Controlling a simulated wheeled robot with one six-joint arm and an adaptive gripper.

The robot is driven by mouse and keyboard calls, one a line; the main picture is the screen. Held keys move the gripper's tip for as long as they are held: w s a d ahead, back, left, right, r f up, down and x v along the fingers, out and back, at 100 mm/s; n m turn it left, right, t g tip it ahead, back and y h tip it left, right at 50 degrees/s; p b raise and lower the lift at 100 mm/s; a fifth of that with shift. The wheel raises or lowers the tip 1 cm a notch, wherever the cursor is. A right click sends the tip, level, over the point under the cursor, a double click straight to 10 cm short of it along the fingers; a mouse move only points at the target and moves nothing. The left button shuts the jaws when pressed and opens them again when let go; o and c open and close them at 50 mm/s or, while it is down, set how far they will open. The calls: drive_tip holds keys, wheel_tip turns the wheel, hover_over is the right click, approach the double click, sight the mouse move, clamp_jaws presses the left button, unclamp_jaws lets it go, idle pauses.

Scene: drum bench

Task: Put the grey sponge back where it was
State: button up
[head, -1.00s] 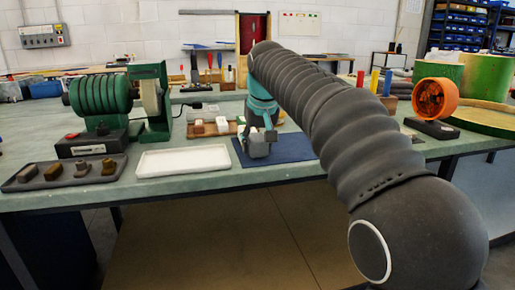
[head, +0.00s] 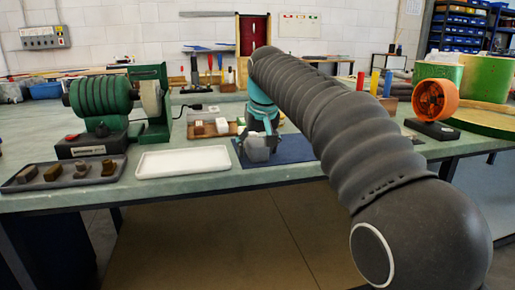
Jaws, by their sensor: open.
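My gripper (head: 258,146) is over the blue mat (head: 292,150) on the bench, pointing down, with teal parts above its end. It is open. A light grey blocky shape shows at its end, low over or on the mat; I cannot tell whether this is the grey sponge or part of the gripper. No other thing can be made out for sure as the grey sponge. My arm hides part of the mat and the bench behind it.
A white tray (head: 183,163) lies empty left of the mat. A dark tray (head: 66,178) with several small blocks is at the far left. A wooden tray (head: 194,136) with pale blocks is behind. A green machine (head: 102,100) and an orange wheel (head: 434,100) stand at either side.

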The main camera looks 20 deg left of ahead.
drive_tip(key=v, duration=1.2)
drive_tip(key=shift+p, duration=0.35)
drive_tip(key=s+d+f+m+t+h, duration=0.1)
drive_tip(key=s+d+f+m, duration=0.3)
drive_tip(key=d, duration=0.7)
drive_tip(key=s+d+f+n, duration=0.1)
drive_tip(key=s+d+f, duration=0.3)
drive_tip(key=d, duration=0.7)
drive_tip(key=s+d+f+m, duration=0.1)
drive_tip(key=s+d+f, duration=0.5)
drive_tip(key=s+f, duration=0.3)
drive_tip(key=s+d+f+m+h, duration=0.1)
drive_tip(key=s+d+f+m, duration=0.1)
drive_tip(key=s+d+f, duration=0.4)
wheel_tip(320, 180, down, 3)
drive_tip(key=s, duration=0.2)
drive_tip(key=shift+s+f+t, duration=0.25)
drive_tip(key=shift+s+t, duration=0.15)
